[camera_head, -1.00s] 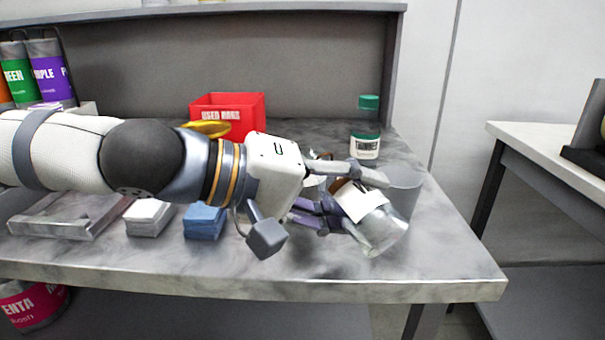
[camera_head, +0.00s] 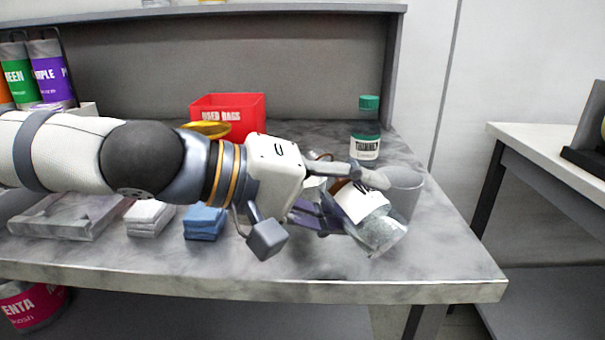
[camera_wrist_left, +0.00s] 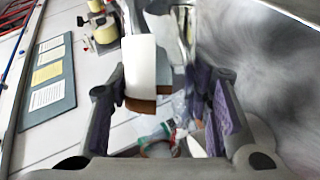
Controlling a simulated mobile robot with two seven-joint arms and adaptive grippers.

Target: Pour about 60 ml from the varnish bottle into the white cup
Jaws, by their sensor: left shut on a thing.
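My left gripper (camera_head: 350,200) is shut on the varnish bottle (camera_head: 384,235), a clear bottle with a white label. It is strongly tilted, with its clear base toward the lower right and a brown part near the fingers. In the left wrist view, its white label and brown band (camera_wrist_left: 145,103) show between the gripper's fingers (camera_wrist_left: 165,105). The bottle's mouth is hidden behind the gripper. A small white patch (camera_head: 313,188) behind the gripper may be the white cup, mostly covered; I cannot tell whether any liquid is flowing. My right gripper is not in view.
A grey cup-like container (camera_head: 404,190) stands just behind the bottle. A green-capped thinner bottle (camera_head: 365,145) and a red used-rags bin (camera_head: 245,105) stand farther back. Blue cloths (camera_head: 204,223) and white cloths (camera_head: 149,218) lie left. The table's front right is clear.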

